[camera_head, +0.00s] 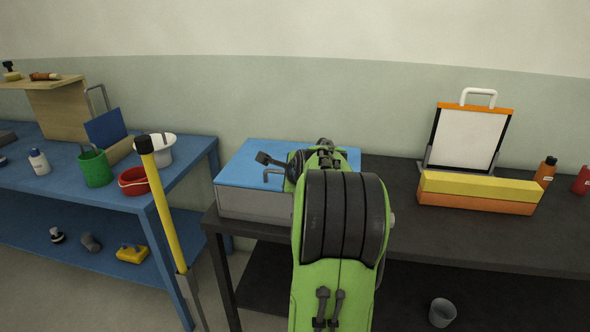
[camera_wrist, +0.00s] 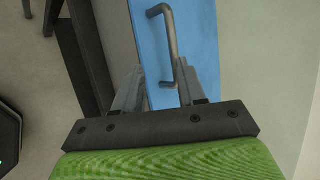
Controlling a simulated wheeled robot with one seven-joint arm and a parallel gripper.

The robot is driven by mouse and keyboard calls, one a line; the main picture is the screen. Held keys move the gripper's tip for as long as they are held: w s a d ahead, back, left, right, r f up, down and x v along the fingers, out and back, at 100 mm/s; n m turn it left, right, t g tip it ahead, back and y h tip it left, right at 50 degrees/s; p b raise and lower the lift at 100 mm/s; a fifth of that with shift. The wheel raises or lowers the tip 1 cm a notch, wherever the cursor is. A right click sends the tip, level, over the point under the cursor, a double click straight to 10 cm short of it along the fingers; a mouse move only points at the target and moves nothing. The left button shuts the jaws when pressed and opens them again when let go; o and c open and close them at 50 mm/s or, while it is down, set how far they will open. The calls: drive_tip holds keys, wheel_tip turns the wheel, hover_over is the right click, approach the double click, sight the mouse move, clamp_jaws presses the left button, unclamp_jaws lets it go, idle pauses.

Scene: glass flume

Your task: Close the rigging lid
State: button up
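A box with a blue lid (camera_head: 245,170) and grey sides (camera_head: 250,203) sits at the left end of the dark table. The lid looks flat on the box, with no clear gap at the front edge. A grey bar handle (camera_head: 272,173) rises from the lid near its front. In the wrist view, the blue lid (camera_wrist: 201,40) and handle (camera_wrist: 170,35) lie ahead of my gripper (camera_wrist: 156,88). My gripper is open, its fingers apart, with the handle's near end between them. I cannot tell whether they touch it.
On the dark table (camera_head: 420,235) stand a yellow-and-orange box (camera_head: 478,193), a white panel with a handle (camera_head: 470,138) and an orange bottle (camera_head: 545,172). A blue workbench (camera_head: 120,197) with a green bucket (camera_head: 95,168) stands left. A yellow pole (camera_head: 165,205) rises between them.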

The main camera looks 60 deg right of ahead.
drive_tip(key=p+v, duration=0.1)
drive_tip(key=v, duration=0.8)
drive_tip(key=shift+a+r+p, duration=0.2)
drive_tip(key=shift+r+p, duration=0.1)
drive_tip(key=shift+p, duration=0.05)
drive_tip(key=shift+s, duration=0.1)
